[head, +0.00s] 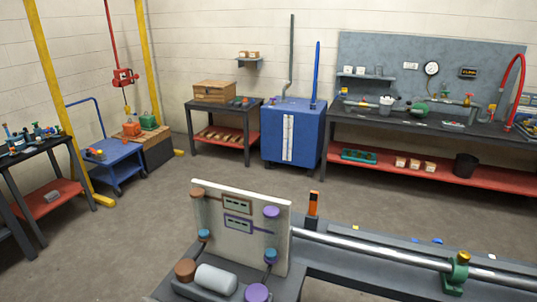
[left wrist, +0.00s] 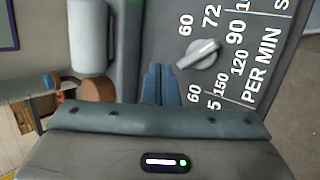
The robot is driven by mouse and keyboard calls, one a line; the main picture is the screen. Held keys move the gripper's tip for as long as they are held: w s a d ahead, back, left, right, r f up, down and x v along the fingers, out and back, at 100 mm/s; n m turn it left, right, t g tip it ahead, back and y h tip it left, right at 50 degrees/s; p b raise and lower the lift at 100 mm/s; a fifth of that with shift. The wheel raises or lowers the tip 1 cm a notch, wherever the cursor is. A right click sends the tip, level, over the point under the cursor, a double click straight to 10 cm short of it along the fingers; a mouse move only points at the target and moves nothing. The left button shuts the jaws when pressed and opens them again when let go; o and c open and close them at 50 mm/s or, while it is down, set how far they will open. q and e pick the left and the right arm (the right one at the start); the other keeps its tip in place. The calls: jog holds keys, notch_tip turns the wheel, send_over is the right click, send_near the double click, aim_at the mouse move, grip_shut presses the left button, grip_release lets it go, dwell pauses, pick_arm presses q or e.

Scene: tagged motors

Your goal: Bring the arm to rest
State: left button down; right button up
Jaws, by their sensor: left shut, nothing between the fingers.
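My left gripper (left wrist: 158,70) shows in the left wrist view with its two blue-grey fingers together and nothing between them. It is over a dark panel (left wrist: 226,95) printed with numbers and "PER MIN", beside a grey pointer knob (left wrist: 198,53). I cannot tell whether the fingers touch the panel. To its left are a light grey cylinder (left wrist: 88,35) and a brown round cap (left wrist: 97,89). In the head view the grey cylinder (head: 216,279) lies at the foot of an upright white board (head: 257,257), near a brown cap (head: 186,269). Neither arm shows in the head view.
A bench with a shiny rod (head: 370,246) and a green bracket (head: 455,272) runs to the right of the board. An orange-topped post (head: 313,204) stands beside the board. A blue cabinet (head: 270,133) and benches line the walls. The middle floor is clear.

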pick_arm(q)
jog(key=s+m+g+y, duration=0.2)
jog(key=s+m+y, duration=0.4)
jog(key=s+m, duration=1.3)
jog(key=s+a+f+n+g+b, duration=0.1)
jog(key=s+a+f+n+b, duration=0.15)
jog(key=f, duration=1.55)
jog(key=s+a+f+n+b, duration=0.1)
jog(key=f+n+b, duration=0.15)
jog(key=f, duration=1.55)
jog(key=s+f+b, duration=0.3)
jog(key=s+f, duration=0.6)
jog(key=f, duration=0.3)
jog(key=s+a+f+g+b, duration=0.1)
jog(key=s+f+b, duration=0.2)
jog(key=s+f, duration=0.6)
notch_tip(320, 180, down, 4)
jog(key=shift+s+a+r+g, duration=0.15)
jog(key=shift+s+r+g, duration=0.1)
jog(key=shift+s+g, duration=0.1)
